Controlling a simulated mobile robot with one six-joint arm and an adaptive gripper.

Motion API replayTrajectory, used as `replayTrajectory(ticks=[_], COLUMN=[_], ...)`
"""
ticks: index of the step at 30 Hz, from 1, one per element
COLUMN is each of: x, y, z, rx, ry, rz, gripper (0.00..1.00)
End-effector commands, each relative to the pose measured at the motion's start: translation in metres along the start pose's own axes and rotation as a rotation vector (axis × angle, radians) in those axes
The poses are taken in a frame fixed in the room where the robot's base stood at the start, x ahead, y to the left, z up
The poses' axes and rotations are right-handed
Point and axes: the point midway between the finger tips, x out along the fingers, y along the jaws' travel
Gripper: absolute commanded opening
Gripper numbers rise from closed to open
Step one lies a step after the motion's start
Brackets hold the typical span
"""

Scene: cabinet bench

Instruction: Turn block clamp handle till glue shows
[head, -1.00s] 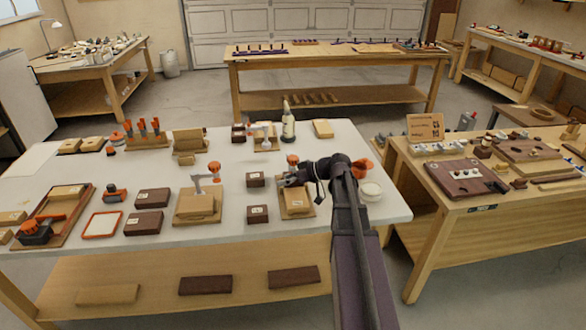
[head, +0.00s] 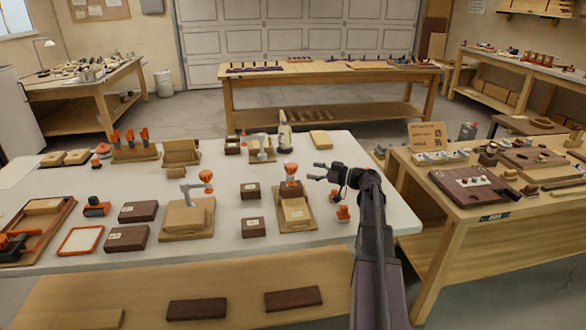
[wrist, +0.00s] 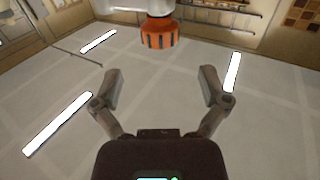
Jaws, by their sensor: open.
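A clamp with an orange ridged handle (head: 291,169) stands on a wooden board (head: 297,224) at the right of the near bench. A dark block (head: 291,188) and a pale wood block (head: 297,210) are on the board below the handle. My gripper (head: 317,172) is open and empty, just right of the handle, its fingers pointing left. In the wrist view the orange handle (wrist: 160,34) hangs from a pale clamp arm, beyond and between the open fingertips (wrist: 162,88), apart from them. No glue can be made out at this size.
Another orange-handled clamp (head: 206,177) stands to the left. Dark blocks (head: 250,190) lie between the two boards.

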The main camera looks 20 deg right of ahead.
Motion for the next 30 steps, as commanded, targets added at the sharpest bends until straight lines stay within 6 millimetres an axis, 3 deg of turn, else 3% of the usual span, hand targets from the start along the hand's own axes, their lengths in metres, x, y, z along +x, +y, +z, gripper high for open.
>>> replayTrajectory(ticks=[11,24,30], x=[0.011,0.059,0.071], y=[0.001,0.001,0.001], z=[0.000,0.000,0.000], rx=[0.001,0.001,0.001], ry=[-0.001,-0.001,-0.001], rz=[0.000,0.000,0.002], gripper=[0.95,0.95,0.95])
